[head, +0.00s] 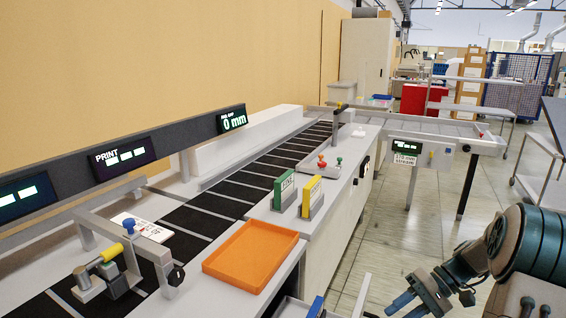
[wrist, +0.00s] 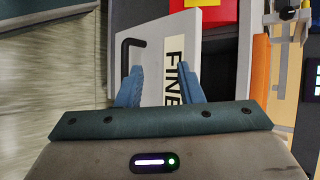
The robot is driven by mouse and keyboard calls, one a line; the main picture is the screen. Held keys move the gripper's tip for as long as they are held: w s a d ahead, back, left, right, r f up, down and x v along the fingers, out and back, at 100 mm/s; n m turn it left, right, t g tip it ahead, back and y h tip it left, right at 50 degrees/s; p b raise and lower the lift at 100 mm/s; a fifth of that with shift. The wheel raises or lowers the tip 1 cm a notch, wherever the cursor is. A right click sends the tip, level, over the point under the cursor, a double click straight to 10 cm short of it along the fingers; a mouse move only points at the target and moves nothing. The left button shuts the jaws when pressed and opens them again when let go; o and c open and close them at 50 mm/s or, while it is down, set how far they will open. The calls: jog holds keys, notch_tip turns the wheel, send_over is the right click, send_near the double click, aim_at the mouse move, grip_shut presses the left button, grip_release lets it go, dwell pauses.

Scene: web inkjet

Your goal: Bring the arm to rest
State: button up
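My gripper (head: 400,308) is at the lower right of the head view, out over the aisle beside the machine's front side. Its two blue fingers point down and to the left. In the wrist view my gripper (wrist: 158,72) shows both fingers apart, with nothing between them. Behind them is a pale panel (wrist: 205,60) with a black handle and a label whose visible part reads "FINE". My arm (head: 490,250) is bent at the right edge of the head view.
An empty-looking orange tray (head: 250,252) lies on the grey counter left of my gripper. Green (head: 284,192) and yellow (head: 311,195) signs stand behind it. A dark conveyor (head: 215,205) runs alongside. The floor (head: 390,235) beyond the gripper is clear. A grey cart (head: 545,165) stands at right.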

jog(key=s+a+r+t+h+p, duration=0.2)
jog(key=s+a+r+h+p, duration=0.3)
jog(key=r, duration=0.4)
jog(key=s+a+r+n+t+h+p, duration=0.1)
jog(key=s+a+r+t+h+p, duration=0.2)
jog(key=s+r, duration=0.7)
jog(key=a+h+p, duration=0.2)
jog(key=a, duration=0.2)
jog(key=shift+s+a+r+h, duration=0.3)
